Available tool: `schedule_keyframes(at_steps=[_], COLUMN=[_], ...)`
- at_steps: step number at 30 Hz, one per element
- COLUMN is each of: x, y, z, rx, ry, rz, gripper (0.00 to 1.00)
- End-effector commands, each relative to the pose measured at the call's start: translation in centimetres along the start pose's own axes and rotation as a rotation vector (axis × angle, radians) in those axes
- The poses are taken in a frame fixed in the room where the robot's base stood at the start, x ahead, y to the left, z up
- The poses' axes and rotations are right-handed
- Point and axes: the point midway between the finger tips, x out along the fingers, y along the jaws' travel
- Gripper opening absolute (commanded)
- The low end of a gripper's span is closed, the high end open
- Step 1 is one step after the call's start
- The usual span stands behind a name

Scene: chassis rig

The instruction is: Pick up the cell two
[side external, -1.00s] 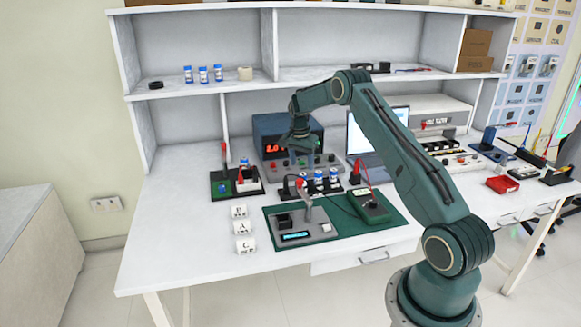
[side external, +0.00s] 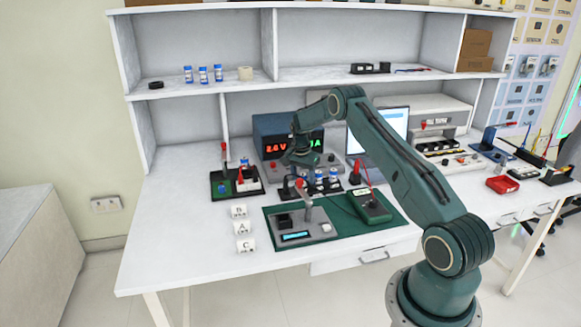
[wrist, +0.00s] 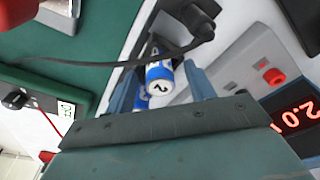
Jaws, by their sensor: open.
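Cell two (wrist: 160,76), a blue and white cylinder marked 2, shows end-on between the fingers of my gripper (wrist: 162,70) in the wrist view. The fingers are open on either side of it. I cannot tell whether either one touches it. Another blue and white cell (wrist: 141,97) shows partly behind the left finger. In the side view, my gripper (side external: 304,164) hangs over the black cell rack (side external: 331,190), just above the row of cells, and partly hides them. One blue-topped cell (side external: 333,176) shows at the rack's right.
The power supply (side external: 269,162) with red digits stands right behind. A grey tester (side external: 312,232) and a green meter (side external: 372,206) sit on the green mat in front. A black-based fixture (side external: 222,190) is to the left. White lettered blocks (side external: 242,228) stand at front left.

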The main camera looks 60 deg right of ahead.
Motion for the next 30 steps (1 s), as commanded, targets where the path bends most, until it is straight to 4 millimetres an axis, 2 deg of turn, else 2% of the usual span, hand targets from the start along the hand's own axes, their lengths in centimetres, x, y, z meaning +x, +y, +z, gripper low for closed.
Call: schedule_keyframes(at_steps=[17,24,25,30], x=[0.34,0.34,0.34,0.30], y=[-0.01,-0.01,-0.01,-0.03], z=[0.00,0.00,0.00,-0.02], rx=[0.000,0.000,0.000,0.000], ry=[0.000,0.000,0.000,0.001], rz=[-0.001,0.000,0.000,-0.001], gripper=[0.54,0.07,0.03,0.03])
